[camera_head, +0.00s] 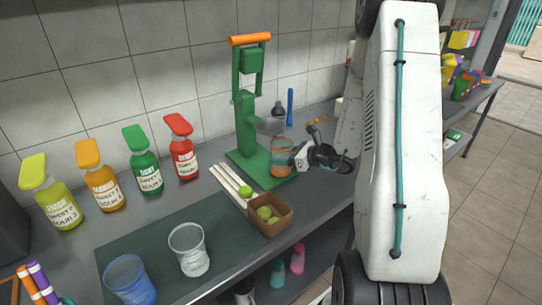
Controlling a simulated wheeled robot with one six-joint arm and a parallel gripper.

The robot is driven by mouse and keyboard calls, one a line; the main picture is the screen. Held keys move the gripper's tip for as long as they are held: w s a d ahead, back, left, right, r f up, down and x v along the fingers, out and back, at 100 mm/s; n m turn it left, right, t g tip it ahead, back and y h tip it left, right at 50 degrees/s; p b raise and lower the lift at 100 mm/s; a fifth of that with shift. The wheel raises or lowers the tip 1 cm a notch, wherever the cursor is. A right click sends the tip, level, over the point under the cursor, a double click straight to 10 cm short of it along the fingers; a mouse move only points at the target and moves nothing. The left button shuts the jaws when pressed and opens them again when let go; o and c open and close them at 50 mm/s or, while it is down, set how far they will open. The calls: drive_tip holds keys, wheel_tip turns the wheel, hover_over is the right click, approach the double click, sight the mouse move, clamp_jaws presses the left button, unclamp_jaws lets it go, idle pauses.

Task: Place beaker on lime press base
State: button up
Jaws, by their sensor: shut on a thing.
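The green lime press (247,110) with an orange handle stands near the wall. Its flat green base (247,174) rests on the counter. An orange-tinted clear beaker (281,160) is upright at the right part of the base, under the grey press cup. My gripper (297,157) comes from the right and is shut on the beaker's side. The fingertips are small and partly hidden. I cannot tell whether the beaker's bottom touches the base.
A brown box of limes (270,228) and white sticks (232,184) lie in front of the press. Several sauce bottles (142,160) line the wall at left. A clear cup (189,250) and a blue cup (130,280) stand on the dark mat (150,241).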

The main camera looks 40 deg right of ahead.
drive_tip(key=shift+w+a, duration=0.25)
drive_tip(key=shift+w, duration=0.2)
drive_tip(key=shift+w+a, duration=0.2)
drive_tip(key=shift+w, duration=0.25)
drive_tip(key=shift+w+a, duration=0.3)
drive_tip(key=shift+w, duration=0.3)
drive_tip(key=shift+w+a, duration=0.25)
drive_tip(key=shift+w, duration=0.3)
drive_tip(key=shift+f, duration=0.75)
drive_tip(key=shift+f, duration=0.15)
drive_tip(key=o, duration=1)
drive_tip(key=shift+c, duration=0.2)
